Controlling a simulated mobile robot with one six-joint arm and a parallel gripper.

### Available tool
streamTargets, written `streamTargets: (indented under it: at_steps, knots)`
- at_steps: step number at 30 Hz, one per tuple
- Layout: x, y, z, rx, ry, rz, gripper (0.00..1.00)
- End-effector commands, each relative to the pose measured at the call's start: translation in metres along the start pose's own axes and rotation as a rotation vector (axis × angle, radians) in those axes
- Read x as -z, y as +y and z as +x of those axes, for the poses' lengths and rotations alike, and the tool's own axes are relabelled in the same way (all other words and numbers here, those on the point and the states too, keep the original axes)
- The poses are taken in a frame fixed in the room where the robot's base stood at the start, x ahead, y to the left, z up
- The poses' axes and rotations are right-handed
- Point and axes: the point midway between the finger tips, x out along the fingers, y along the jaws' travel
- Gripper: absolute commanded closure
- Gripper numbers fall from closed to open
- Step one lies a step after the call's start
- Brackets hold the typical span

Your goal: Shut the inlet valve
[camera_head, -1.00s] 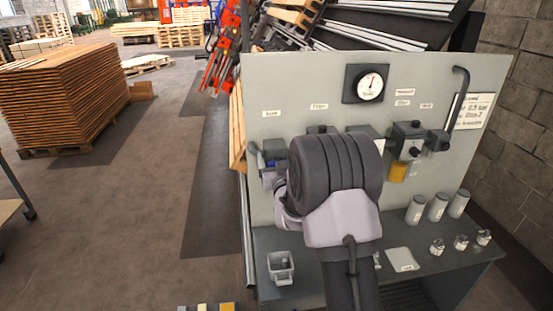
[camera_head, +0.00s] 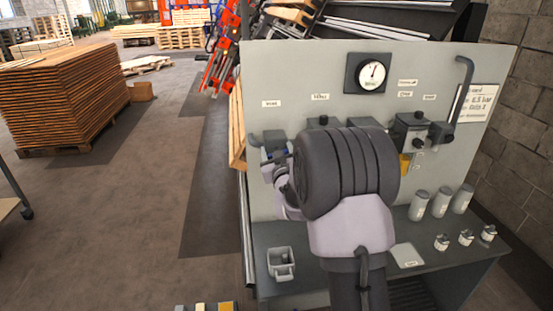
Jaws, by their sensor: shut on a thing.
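The inlet valve (camera_head: 268,141) is a dark grey fitting low on the left of the grey panel, below a small white label (camera_head: 271,104) that seems to read inlet. A bit of its blue handle shows beside the gripper. My gripper (camera_head: 279,164) is at this valve, shut on the handle. My own wrist and forearm cover most of the gripper, so the fingertips and the handle's exact angle are largely hidden.
A round gauge (camera_head: 372,74) sits high on the panel (camera_head: 300,75). A regulator (camera_head: 410,128) and bent pipe (camera_head: 462,90) are to the right. The bench below holds a grey cup (camera_head: 281,264), several canisters and small fittings. Open floor lies left.

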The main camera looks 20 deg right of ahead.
Motion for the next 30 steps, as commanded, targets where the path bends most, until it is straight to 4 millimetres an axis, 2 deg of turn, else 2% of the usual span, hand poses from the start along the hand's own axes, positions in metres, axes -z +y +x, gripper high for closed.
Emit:
streamTargets:
  at_steps: [1, 30]
  knots:
    - [-0.0062, -0.0018, 0.0001, -0.001, 0.004, -0.038, 0.81]
    - [-0.0031, -0.0010, 0.0001, 0.000, 0.001, -0.953, 0.80]
